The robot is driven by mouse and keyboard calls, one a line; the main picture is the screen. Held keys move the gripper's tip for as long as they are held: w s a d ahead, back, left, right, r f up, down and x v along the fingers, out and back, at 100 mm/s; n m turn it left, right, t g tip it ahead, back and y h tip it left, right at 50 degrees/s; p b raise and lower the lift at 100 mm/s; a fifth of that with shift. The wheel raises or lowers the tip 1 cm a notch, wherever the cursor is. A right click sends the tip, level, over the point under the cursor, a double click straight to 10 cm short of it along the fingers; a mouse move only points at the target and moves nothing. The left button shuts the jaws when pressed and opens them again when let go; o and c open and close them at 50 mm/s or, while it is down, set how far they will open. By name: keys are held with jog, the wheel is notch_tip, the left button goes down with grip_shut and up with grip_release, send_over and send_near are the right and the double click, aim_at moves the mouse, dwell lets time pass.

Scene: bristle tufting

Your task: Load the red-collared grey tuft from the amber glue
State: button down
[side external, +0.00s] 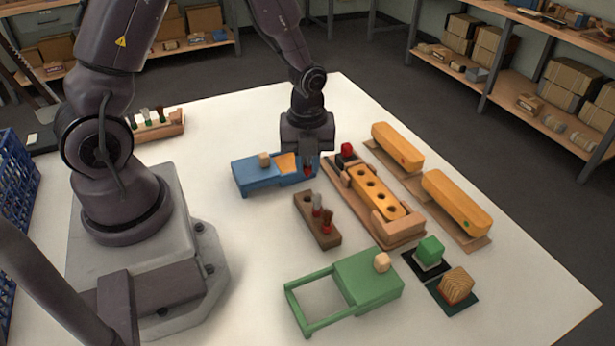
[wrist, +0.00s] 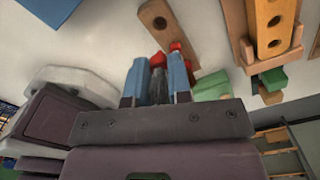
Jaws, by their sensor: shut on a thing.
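My gripper (side external: 309,168) is shut on a grey tuft with a red collar; red shows between its fingertips. In the wrist view the grey tuft (wrist: 158,88) sits between the blue fingers, with the red collar (wrist: 158,60) toward the tips. The amber glue (side external: 286,162) shows in the blue box (side external: 255,179), just left of my gripper; contact with the tuft cannot be told. Right of the gripper, a yellow-orange block with several holes (side external: 378,196) lies in a wooden fixture (side external: 400,238) with a red knob (side external: 346,150).
A brown rack (side external: 322,233) with tufts stands in front of my gripper. A green box with an open frame (side external: 365,280) is nearer. Two yellow-orange bars (side external: 397,147) lie at right. Green (side external: 430,250) and striped (side external: 457,286) blocks stand at front right.

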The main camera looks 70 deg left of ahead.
jog(key=a+r, duration=0.2)
jog(key=a, duration=0.1)
send_near(294, 161)
jog(key=shift+f, duration=2.45)
jog(key=shift+f, duration=0.6)
notch_tip(294, 161, up, 7)
dwell(1.0)
dwell(0.5)
